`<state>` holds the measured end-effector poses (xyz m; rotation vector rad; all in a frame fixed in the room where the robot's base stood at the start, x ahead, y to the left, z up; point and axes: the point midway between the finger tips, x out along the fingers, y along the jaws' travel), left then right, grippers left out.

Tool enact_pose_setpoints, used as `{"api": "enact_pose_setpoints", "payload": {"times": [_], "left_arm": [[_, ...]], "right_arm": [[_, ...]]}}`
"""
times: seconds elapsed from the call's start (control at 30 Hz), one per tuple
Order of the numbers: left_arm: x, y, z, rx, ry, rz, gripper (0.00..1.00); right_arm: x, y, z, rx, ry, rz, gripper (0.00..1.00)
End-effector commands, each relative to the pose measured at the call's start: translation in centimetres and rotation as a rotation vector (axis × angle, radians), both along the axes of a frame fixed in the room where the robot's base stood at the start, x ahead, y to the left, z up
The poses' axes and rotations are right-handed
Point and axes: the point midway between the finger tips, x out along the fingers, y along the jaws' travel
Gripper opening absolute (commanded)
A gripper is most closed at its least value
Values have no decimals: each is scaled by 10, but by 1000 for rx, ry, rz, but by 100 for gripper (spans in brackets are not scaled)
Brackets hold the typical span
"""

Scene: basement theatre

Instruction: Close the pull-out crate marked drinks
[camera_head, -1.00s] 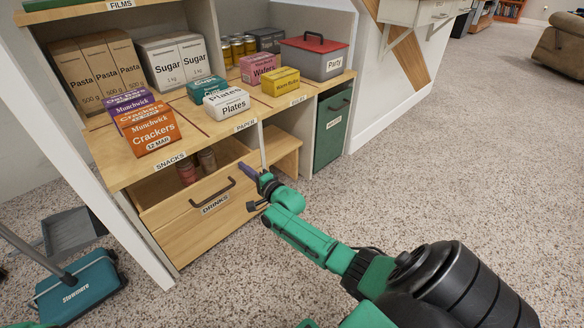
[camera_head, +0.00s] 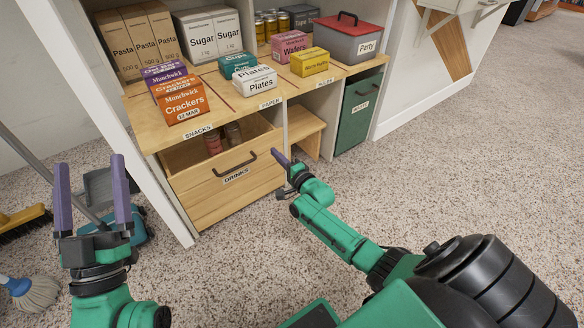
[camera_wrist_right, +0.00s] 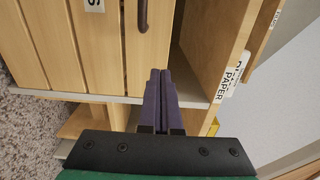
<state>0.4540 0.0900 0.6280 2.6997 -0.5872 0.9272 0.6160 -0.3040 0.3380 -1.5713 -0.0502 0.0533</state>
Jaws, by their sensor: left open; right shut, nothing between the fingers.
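The drinks crate (camera_head: 225,192) is a light wooden drawer low in the shelf unit, labelled DRINKS, with a dark bar handle (camera_head: 236,165). It stands partly pulled out, and jars (camera_head: 214,141) show inside. My right gripper (camera_head: 276,154) is shut and empty, its purple fingertips close to the right end of the crate front. The right wrist view shows the shut fingers (camera_wrist_right: 158,78) beside the wooden front and its dark handle (camera_wrist_right: 143,14); I cannot tell whether they touch. My left gripper (camera_head: 92,190) is open and empty, away from the crate at the left.
The shelf top (camera_head: 225,108) overhangs the crate and carries cracker, plates and wafer boxes. A brush (camera_head: 22,222), a mop (camera_head: 35,292) and a dustpan (camera_head: 98,188) are at the left. The carpet in front is clear.

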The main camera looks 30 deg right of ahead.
Motion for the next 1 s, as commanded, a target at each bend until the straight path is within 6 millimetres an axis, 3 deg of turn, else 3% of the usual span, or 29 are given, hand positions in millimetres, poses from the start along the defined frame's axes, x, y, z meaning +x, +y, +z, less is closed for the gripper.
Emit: {"api": "enact_pose_setpoints", "payload": {"times": [0.23, 0.47, 0.77, 1.0], "left_arm": [[5, -10, -76, 42, 234, -28, 100], [-5, -17, -146, 76, 440, -56, 100], [-39, -24, -232, 118, 699, -95, 100], [-82, -28, -292, 150, 899, -129, 100]], "right_arm": [[-14, -1, 1, 0, 2, 0, 0], [-27, -2, 1, 0, 1, 1, 0], [-44, -3, 1, 0, 1, 1, 0], [-59, -4, 2, 0, 2, 0, 0]]}}
